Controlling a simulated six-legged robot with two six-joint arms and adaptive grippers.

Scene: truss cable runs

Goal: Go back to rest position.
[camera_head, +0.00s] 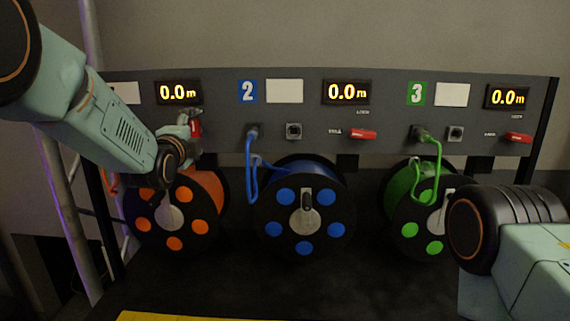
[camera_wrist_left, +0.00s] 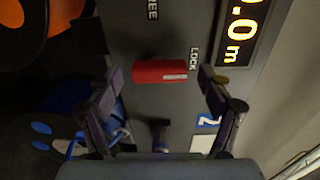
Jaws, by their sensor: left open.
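My left gripper (camera_head: 188,124) is in front of the grey panel (camera_head: 210,85) at the orange reel's station. In the left wrist view its two fingers are apart, and the red lever (camera_wrist_left: 160,72) shows between them, apart from both fingertips. The lever lies between the printed words FREE and LOCK. In the head view the same lever (camera_head: 195,128) is partly hidden by the gripper. My right arm comes in at the lower right; its gripper is out of view.
Below the panel hang an orange reel (camera_head: 174,243), a blue reel (camera_head: 304,247) and a green reel (camera_head: 408,229). A blue cable (camera_head: 250,170) and a green cable (camera_head: 438,165) plug into the panel. Red levers (camera_head: 363,134) sit at stations 2 and 3. Displays read 0.0 m.

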